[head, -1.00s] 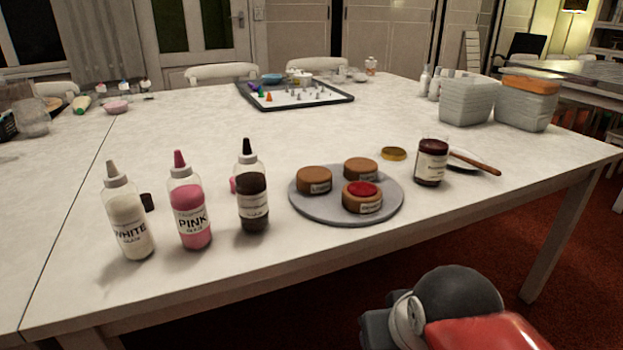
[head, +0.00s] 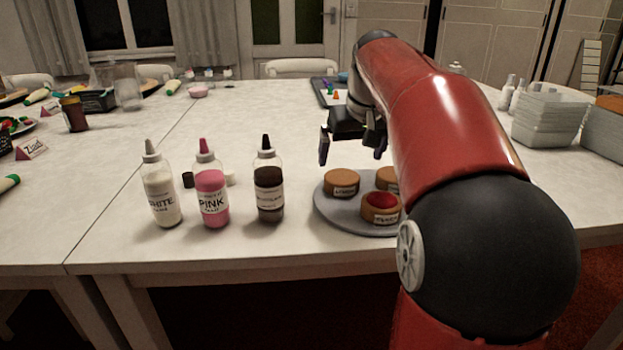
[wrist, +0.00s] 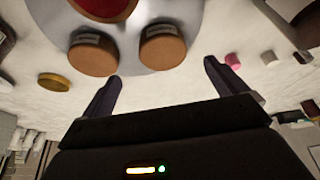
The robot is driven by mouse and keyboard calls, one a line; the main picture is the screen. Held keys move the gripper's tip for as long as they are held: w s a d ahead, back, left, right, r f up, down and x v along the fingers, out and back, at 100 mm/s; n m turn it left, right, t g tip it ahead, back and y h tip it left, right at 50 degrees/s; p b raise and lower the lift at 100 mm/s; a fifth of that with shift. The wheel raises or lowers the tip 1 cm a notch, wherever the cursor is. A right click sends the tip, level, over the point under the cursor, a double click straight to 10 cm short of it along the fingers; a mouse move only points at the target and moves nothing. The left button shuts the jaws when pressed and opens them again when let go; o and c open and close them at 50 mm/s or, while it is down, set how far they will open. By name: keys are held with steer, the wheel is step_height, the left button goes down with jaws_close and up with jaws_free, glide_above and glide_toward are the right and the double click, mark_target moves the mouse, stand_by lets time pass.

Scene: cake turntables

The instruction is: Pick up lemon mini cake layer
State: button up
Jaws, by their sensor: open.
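Three small round brown cake layers sit on a grey round turntable (head: 330,215). The left one (head: 342,182) has a label I cannot read surely; it may be the lemon one. It shows right of centre in the wrist view (wrist: 163,46). The back right layer (head: 386,178) is partly hidden by my arm; it also shows in the wrist view (wrist: 92,54). The front layer (head: 381,207) has a red top. My gripper (head: 352,150) is open and empty, above and just behind the left layer. In the wrist view, this layer lies beyond and between the fingertips (wrist: 163,72).
White (head: 163,192), pink (head: 212,192) and dark (head: 269,190) squeeze bottles stand left of the turntable. A gold lid (wrist: 54,82) lies on the table near it. Clear stacked tubs (head: 548,125) stand at the right. The table between bottles and back is mostly clear.

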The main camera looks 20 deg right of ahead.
mark_target(343, 178)
steer(key=x, duration=0.7)
steer(key=shift+a+f, duration=0.25)
steer(key=c, duration=1.1)
steer(key=shift+o, duration=0.2)
